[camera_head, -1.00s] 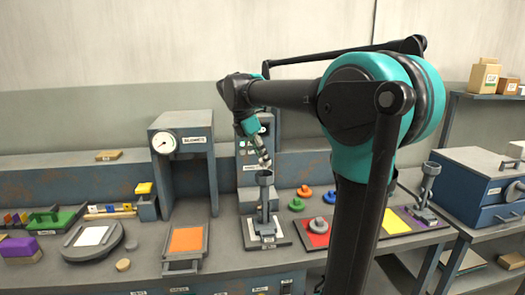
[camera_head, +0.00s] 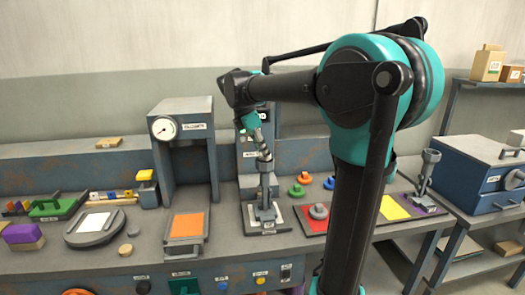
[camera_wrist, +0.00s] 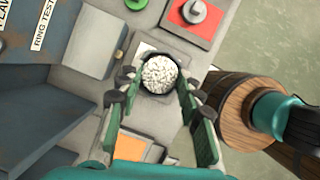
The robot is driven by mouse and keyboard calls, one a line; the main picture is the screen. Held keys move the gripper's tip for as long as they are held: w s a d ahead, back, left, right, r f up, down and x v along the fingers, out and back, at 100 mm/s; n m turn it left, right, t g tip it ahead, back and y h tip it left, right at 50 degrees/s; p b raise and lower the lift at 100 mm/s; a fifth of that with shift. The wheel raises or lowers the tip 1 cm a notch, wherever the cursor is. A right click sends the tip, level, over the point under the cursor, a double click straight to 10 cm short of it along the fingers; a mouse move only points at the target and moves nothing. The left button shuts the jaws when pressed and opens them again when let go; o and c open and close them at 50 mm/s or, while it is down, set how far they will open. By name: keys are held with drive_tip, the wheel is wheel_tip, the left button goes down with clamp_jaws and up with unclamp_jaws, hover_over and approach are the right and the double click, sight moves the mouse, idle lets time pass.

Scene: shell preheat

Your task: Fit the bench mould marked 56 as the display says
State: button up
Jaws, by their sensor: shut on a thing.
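A grey post-like holder (camera_head: 268,187) with a round cup top stands on a white-bordered plate at the bench's middle. My gripper (camera_head: 264,158) is at its top, pointing down. In the wrist view, a dark-rimmed round cup (camera_wrist: 160,74) filled with white grains lies between the green fingers of my gripper (camera_wrist: 157,95), which is shut on it. A similar grey holder (camera_head: 428,178) stands at the right on a purple plate. The display (camera_head: 250,140) behind is mostly hidden by my arm. I cannot read a 56 on anything.
A gauge press (camera_head: 183,140) stands left of the holder, with an orange-topped tray (camera_head: 186,225) before it. Green and orange knobbed discs and a grey weight on a red plate (camera_head: 310,226) lie to the right. A blue drawer cabinet (camera_head: 480,180) is at the far right.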

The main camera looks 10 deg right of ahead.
drive_tip(key=o, duration=0.9)
drive_tip(key=v, duration=1.2)
